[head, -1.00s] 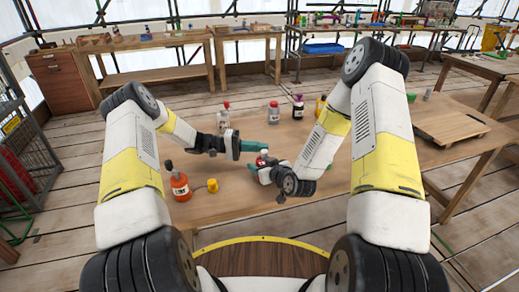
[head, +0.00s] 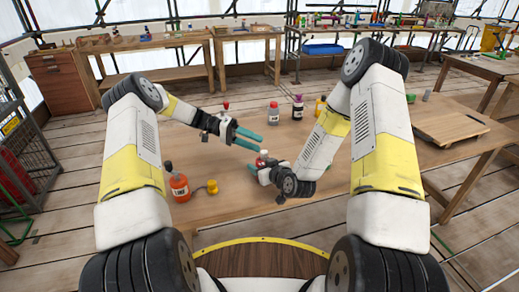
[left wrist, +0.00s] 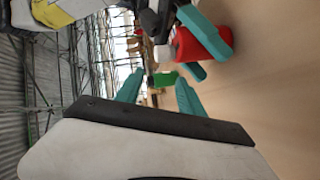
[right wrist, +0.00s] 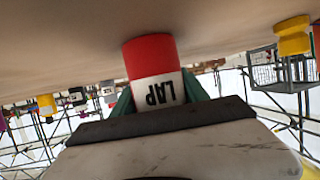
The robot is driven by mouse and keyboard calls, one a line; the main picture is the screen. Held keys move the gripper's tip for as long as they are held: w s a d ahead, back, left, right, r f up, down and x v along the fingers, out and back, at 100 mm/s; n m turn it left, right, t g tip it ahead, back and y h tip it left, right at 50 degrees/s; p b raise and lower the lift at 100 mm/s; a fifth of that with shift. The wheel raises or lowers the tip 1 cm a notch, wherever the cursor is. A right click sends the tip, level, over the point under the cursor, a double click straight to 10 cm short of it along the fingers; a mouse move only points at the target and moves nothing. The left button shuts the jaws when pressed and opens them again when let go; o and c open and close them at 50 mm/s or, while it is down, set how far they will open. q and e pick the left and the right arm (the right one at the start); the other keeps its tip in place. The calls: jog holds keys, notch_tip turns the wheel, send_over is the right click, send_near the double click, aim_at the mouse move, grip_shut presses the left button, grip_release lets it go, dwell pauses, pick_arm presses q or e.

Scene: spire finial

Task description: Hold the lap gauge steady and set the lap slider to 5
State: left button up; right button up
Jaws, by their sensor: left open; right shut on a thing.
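The lap gauge (right wrist: 150,75) is a red body with a white band reading LAP, upside down in the right wrist view. My right gripper (right wrist: 158,98) is shut on it. In the head view the gauge (head: 262,153) shows small and partly hidden at the right gripper (head: 264,168), low over the table. In the left wrist view the gauge (left wrist: 188,45) shows red with a white end, between the right gripper's teal fingers. My left gripper (head: 258,143) is open and empty, just behind and left of the gauge. I cannot make out the slider or its setting.
An orange-red bottle (head: 180,188) and a small yellow item (head: 212,187) stand at the front left of the table. A wooden board (head: 440,123) lies at the right.

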aim_at(265, 152)
pick_arm(q)
jog(key=s+d+r+m+y, duration=0.1)
jog(key=s+m+y, duration=0.1)
jog(key=m+y, duration=0.1)
jog(key=s+d+r+m+y, duration=0.1)
jog(key=d+r+m+y, duration=0.1)
jog(key=m, duration=0.4)
jog(key=s+d+r+m+y, duration=0.2)
jog(key=m+y, duration=0.3)
jog(key=shift+s+d+r, duration=0.15)
jog(key=shift+s+r, duration=0.05)
jog(key=shift+s, duration=0.15)
notch_tip(265, 152, up, 6)
jog(key=a+m+t+y, duration=0.1)
jog(key=m+t+y, duration=0.3)
jog(key=m, duration=0.4)
jog(key=f, duration=0.8)
jog(key=w+f, duration=0.1)
jog(key=f, duration=0.2)
jog(key=shift+a+f, duration=0.15)
jog(key=shift+f, duration=0.25)
grip_shut()
